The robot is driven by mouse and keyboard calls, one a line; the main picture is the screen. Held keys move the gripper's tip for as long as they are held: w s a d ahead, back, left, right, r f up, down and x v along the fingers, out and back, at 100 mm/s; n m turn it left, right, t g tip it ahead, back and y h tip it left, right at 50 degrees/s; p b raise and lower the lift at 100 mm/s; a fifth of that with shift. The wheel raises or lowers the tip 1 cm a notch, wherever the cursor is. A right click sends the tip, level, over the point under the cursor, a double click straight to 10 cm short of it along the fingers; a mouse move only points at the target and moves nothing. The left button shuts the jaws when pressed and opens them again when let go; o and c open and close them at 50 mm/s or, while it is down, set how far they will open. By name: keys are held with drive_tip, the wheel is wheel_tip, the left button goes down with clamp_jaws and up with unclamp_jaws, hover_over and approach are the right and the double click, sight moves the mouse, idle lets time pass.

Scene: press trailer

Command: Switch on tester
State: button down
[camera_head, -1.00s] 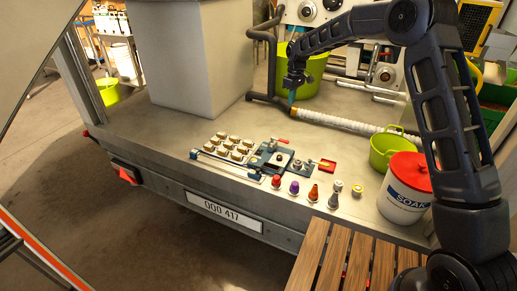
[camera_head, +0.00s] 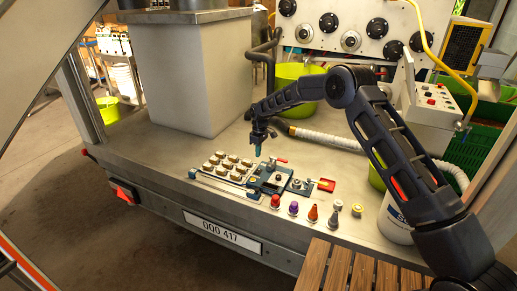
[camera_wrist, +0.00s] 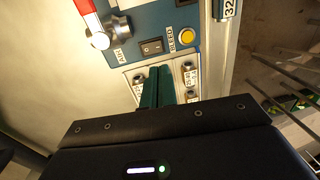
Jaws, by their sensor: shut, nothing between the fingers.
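The tester appears to be the blue-plated fixture (camera_head: 268,180) on the trailer bed, with a red-handled lever at its back. I cannot tell the rocker's position.
A block of several capped pieces (camera_head: 228,167) sits left of the fixture. Coloured cones and small fittings (camera_head: 313,213) stand in front, near the bed edge. A green bucket (camera_head: 292,100) and ribbed hose (camera_head: 325,137) are behind.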

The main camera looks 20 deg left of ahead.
sight(257, 172)
drive_tip(key=f, duration=0.6)
drive_tip(key=s+f, duration=0.1)
drive_tip(key=f, duration=0.2)
